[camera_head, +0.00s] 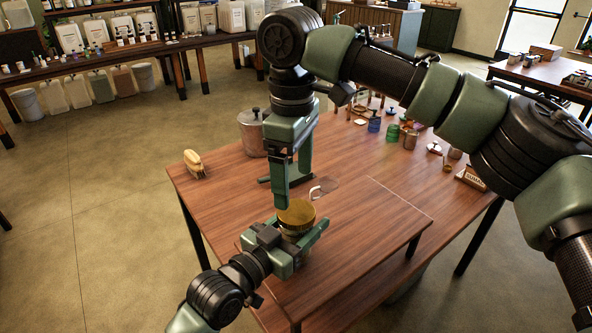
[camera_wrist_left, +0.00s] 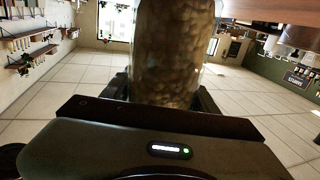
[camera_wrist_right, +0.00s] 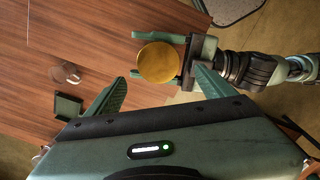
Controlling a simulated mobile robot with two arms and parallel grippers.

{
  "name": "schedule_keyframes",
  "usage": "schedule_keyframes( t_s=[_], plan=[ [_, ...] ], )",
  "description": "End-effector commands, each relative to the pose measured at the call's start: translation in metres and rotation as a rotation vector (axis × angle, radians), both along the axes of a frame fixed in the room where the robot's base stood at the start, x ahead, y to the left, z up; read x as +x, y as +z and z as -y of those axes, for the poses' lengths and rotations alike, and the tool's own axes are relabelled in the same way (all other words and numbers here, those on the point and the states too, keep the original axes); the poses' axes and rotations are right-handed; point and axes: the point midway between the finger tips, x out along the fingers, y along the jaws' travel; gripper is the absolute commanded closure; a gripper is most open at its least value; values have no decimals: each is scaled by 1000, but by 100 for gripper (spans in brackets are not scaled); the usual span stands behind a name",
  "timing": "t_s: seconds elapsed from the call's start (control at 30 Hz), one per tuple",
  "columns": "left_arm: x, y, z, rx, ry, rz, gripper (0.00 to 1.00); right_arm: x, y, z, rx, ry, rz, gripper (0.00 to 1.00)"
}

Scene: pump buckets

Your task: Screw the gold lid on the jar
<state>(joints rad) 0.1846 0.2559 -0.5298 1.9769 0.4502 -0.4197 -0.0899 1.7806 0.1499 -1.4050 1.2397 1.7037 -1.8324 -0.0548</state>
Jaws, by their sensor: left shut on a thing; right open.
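The gold lid (camera_head: 297,212) lies flat on top of the jar (camera_head: 303,243); I cannot tell how tightly it sits. The left wrist view shows the clear jar (camera_wrist_left: 172,50) full of pale brown pieces. My left gripper (camera_head: 304,250) is shut around the jar's side, below the lid. My right gripper (camera_head: 290,196) points down from above, its fingers open and empty. In the right wrist view the round lid (camera_wrist_right: 158,62) shows beyond and between the open fingertips (camera_wrist_right: 160,80), with my left gripper beside it.
The wooden table (camera_head: 350,250) has bare surface to the right of the jar. A small clear glass item (camera_head: 325,185) lies behind the jar. Small coloured containers (camera_head: 392,132) stand at the far right.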

Motion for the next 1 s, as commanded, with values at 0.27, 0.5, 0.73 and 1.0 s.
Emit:
schedule_keyframes(
  t_s=[0.27,0.5,0.73,1.0],
  plan=[
    [0,0,0,0,0,-1,100,2,10,4,8,225,-3,16],
    [0,0,0,-1,-1,-2,100,2,10,4,9,237,-3,16],
    [0,0,0,-1,-1,-2,100,2,2,4,7,236,-4,16],
    [0,0,0,-1,-1,-2,100,2,-39,4,8,235,-5,16]
  ],
)
